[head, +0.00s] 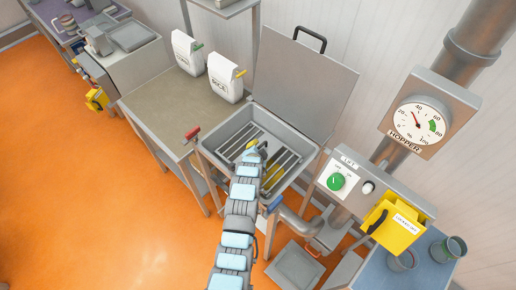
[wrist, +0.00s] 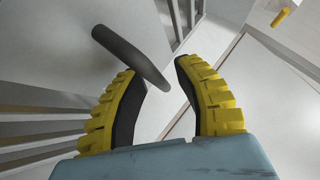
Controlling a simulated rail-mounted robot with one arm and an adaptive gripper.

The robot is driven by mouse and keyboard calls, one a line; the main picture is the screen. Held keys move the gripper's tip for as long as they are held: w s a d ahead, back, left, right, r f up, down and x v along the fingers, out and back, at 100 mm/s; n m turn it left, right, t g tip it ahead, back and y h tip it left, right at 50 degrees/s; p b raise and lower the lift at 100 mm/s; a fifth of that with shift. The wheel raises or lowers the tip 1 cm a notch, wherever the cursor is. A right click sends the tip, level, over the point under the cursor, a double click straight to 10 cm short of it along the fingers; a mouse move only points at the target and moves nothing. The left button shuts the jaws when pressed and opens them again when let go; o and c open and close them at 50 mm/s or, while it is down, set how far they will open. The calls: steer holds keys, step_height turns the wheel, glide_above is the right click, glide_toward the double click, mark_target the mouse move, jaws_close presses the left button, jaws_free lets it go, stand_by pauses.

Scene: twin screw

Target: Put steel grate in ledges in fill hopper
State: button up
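The fill hopper (head: 225,144) is a grey square bin with its lid (head: 305,80) standing open behind it. The steel grate (head: 287,160), with parallel pale bars, lies inside the hopper mouth; I cannot tell whether its edges rest on the ledges. My gripper (head: 264,160) is over the grate, and my arm hides part of it. In the wrist view, my yellow-padded gripper (wrist: 155,72) has its fingers apart. A dark round bar (wrist: 130,55) reaches between them, with no clear contact on both sides. Metal bars (wrist: 40,128) show at the left.
A steel table with two white bags (head: 225,77) adjoins the hopper on the left. A control box with a green knob (head: 336,181) and a yellow box (head: 392,228) stand at the right. A gauge (head: 418,122) hangs above. Orange floor is clear at left.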

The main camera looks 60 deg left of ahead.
steer(key=shift+v, duration=1.65)
steer(key=b+v, duration=0.1)
steer(key=v, duration=0.7)
steer(key=shift+s+d+r, duration=0.15)
steer(key=shift+d+r, duration=0.05)
steer(key=shift+d, duration=0.05)
steer(key=shift+a, duration=0.1)
